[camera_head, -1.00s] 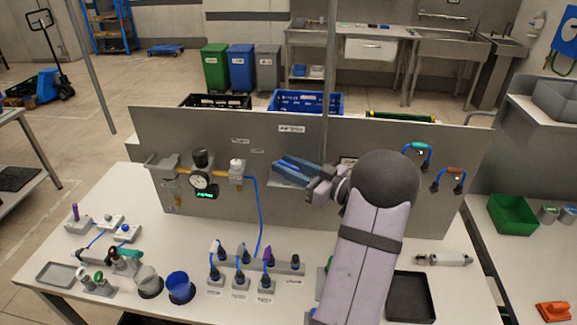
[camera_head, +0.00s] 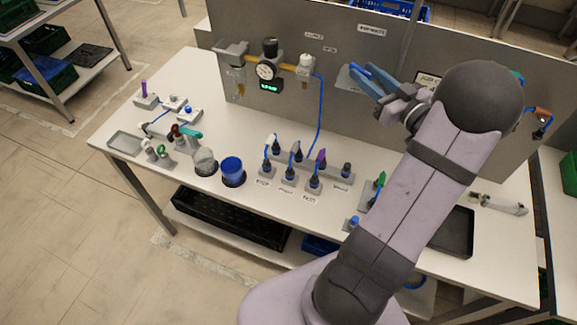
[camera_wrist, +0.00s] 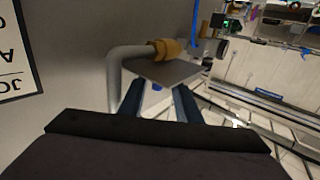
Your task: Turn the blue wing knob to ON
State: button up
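My gripper (camera_head: 366,78) is raised in front of the upright grey panel, with its blue fingers pointing left. In the wrist view its fingers (camera_wrist: 158,98) stand apart, so it is open, and nothing is gripped. A grey plate (camera_wrist: 172,71) with a bent pipe and a brass fitting (camera_wrist: 166,48) lies just ahead of the fingertips. A small blue patch shows between the fingers; I cannot tell whether it is the wing knob. No ON mark is readable. On the bench, a row of small upright fittings has white, blue (camera_head: 297,148) and purple (camera_head: 321,157) tops.
A pressure gauge (camera_head: 265,71) and a blue hose (camera_head: 319,105) are on the panel left of my gripper. A blue cup (camera_head: 232,168) and a clear cup (camera_head: 205,160) stand on the bench. A black tray (camera_head: 455,232) lies at right, partly behind my arm.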

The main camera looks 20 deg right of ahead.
aim_at(370, 78)
jog(key=s, duration=0.1)
jog(key=s+b, duration=0.1)
jog(key=s, duration=0.2)
jog(key=shift+s+d+f, duration=0.15)
jog(key=shift+s+d, duration=0.05)
jog(key=shift+d, duration=0.2)
jog(key=shift+a+r, duration=0.2)
jog(key=shift+r, duration=0.35)
jog(key=w+a+r+h, duration=0.1)
jog(key=r, duration=0.1)
jog(key=w+a+r+h+p, duration=0.1)
jog(key=r, duration=0.1)
jog(key=w+a+r+h+p, duration=0.1)
jog(key=r, duration=0.1)
jog(key=shift+w+a+h, duration=0.15)
jog(key=shift+a+h, duration=0.2)
jog(key=shift+h, duration=0.05)
jog(key=w+a+f+m+g+h, duration=0.25)
jog(key=a+f+g, duration=0.35)
jog(key=a+f, duration=0.65)
jog(key=s+a+f+g+y, duration=0.1)
jog(key=s+a+f+g, duration=0.2)
jog(key=s+a, duration=0.2)
jog(key=s+a+f+m+g+y+p, duration=0.1)
jog(key=s+a+f+g+y, duration=0.1)
jog(key=s, duration=0.4)
jog(key=shift+s+a+f+g, duration=0.25)
jog(key=shift+a+f+g, duration=0.5)
jog(key=shift+a+g, duration=0.55)
